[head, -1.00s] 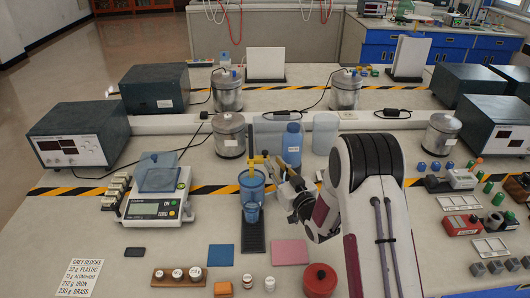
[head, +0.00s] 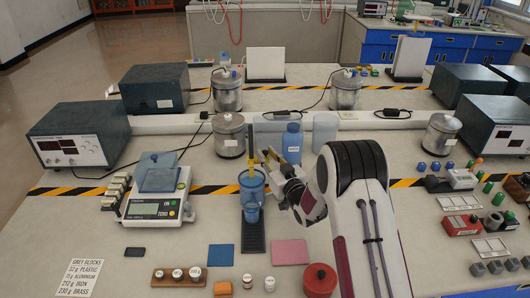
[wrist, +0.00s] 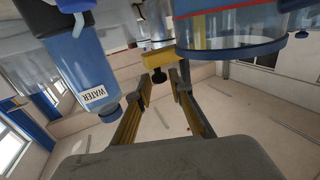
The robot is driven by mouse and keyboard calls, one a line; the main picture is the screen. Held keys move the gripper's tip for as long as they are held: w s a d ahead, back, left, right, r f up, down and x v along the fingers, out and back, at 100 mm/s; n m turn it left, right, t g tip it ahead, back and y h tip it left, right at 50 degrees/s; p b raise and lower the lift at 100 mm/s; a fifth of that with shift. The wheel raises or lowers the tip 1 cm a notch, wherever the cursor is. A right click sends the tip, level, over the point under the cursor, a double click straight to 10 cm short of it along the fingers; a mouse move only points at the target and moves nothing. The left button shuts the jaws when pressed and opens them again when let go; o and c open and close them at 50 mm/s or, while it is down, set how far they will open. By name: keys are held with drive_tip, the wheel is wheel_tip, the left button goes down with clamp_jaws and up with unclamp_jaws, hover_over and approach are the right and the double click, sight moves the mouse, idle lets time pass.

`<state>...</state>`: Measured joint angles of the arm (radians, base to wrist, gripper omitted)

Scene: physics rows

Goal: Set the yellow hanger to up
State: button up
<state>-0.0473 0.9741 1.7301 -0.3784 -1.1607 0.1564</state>
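The yellow hanger (head: 251,166) shows as a thin upright yellow strip at the clear blue-rimmed vessel (head: 252,190) on a dark stand. In the wrist view, a yellow block (wrist: 165,57) with a black knob (wrist: 157,75) below it in the picture sits beside the vessel's blue rim (wrist: 240,51); it appears to be part of the hanger. My gripper (wrist: 161,88) is open, its two yellowish fingers apart with the knob between or just beyond their tips. Contact cannot be told. In the head view my gripper (head: 268,158) is just right of the hanger, partly hidden by my arm.
A blue water bottle (head: 292,143) stands just behind my gripper, and clear containers (head: 325,132) stand near it. A scale (head: 155,207) is to the left. Blue (head: 221,255) and pink (head: 290,252) pads and a red pot (head: 320,279) lie in front.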

drive_tip(key=shift+x, duration=0.95)
clamp_jaws()
wheel_tip(320, 180, up, 10)
drive_tip(key=shift+r, duration=0.2)
drive_tip(key=shift+w+r, duration=0.1)
unclamp_jaws()
drive_tip(key=shift+f, duration=0.25)
